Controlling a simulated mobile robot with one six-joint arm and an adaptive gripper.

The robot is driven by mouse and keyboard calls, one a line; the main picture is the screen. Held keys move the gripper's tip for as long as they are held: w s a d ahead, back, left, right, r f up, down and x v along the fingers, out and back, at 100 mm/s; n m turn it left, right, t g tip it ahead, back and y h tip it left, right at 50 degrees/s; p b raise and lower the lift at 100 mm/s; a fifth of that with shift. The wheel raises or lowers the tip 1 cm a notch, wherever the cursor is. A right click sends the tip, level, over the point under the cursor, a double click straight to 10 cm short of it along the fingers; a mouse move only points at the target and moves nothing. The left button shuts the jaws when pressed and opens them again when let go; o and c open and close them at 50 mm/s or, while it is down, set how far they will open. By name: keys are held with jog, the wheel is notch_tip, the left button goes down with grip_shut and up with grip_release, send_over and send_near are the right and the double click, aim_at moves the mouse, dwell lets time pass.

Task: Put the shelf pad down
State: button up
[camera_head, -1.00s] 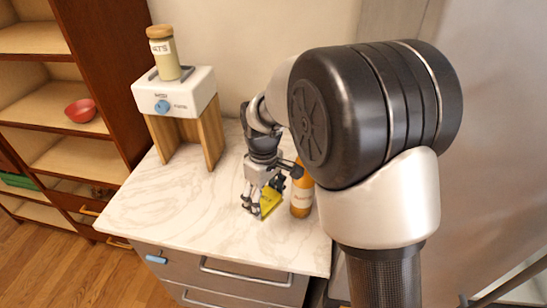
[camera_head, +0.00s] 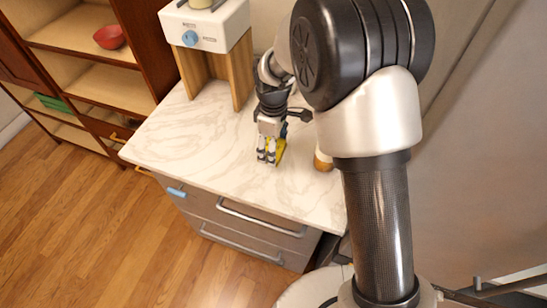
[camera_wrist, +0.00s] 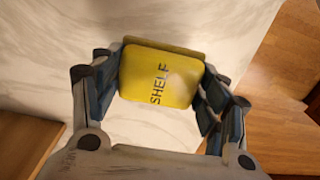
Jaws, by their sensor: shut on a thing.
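The shelf pad (camera_wrist: 160,78) is a yellow slab with rounded corners and the word SHELF on its face. In the wrist view my gripper (camera_wrist: 160,85) is shut on it, with fingers at its left and right sides. In the head view my gripper (camera_head: 268,155) is over the front part of the marble counter (camera_head: 215,150), and a yellow bit of the pad (camera_head: 280,150) shows beside the fingers. I cannot tell whether the pad touches the counter.
An orange bottle (camera_head: 322,162) stands right of my gripper, partly hidden by my arm. A white box on wooden legs (camera_head: 205,30) stands at the back left. A shelf unit (camera_head: 95,65) with a red bowl (camera_head: 109,37) is further left. The counter's left part is clear.

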jog(key=shift+f+b, duration=0.55)
jog(key=shift+f, duration=1.95)
jog(key=shift+f, duration=0.1)
jog(key=shift+f, duration=0.15)
jog(key=o, duration=0.9)
jog(key=shift+o, duration=0.2)
notch_tip(320, 180, up, 12)
jog(key=p, duration=0.3)
jog(key=shift+r, duration=0.25)
